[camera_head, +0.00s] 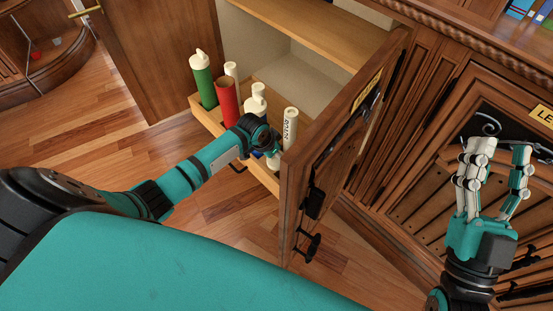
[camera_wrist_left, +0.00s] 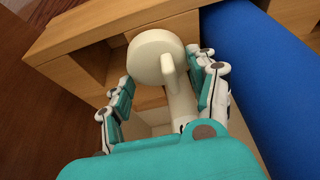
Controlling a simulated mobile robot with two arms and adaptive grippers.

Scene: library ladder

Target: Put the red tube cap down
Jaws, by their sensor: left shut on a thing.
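My left gripper (camera_head: 265,140) is low over the wooden drawer, beside the tubes. In the left wrist view its fingers (camera_wrist_left: 165,82) are on both sides of a cream cap (camera_wrist_left: 148,58) with a rounded top and a narrow spout-like part, and they are shut on it. The red tube (camera_head: 227,103) stands in the drawer, and its top looks open, without a cap. The fingers and held cap are mostly hidden in the head view. My right gripper (camera_head: 500,155) is open and empty at the right, in front of the cabinet.
The drawer (camera_head: 205,120) also holds a green tube (camera_head: 203,85) with a cream cap and a lettered white tube (camera_head: 290,127). A blue tube (camera_wrist_left: 265,80) is close right of the gripper in the wrist view. An open cabinet door (camera_head: 335,150) stands just right of the drawer.

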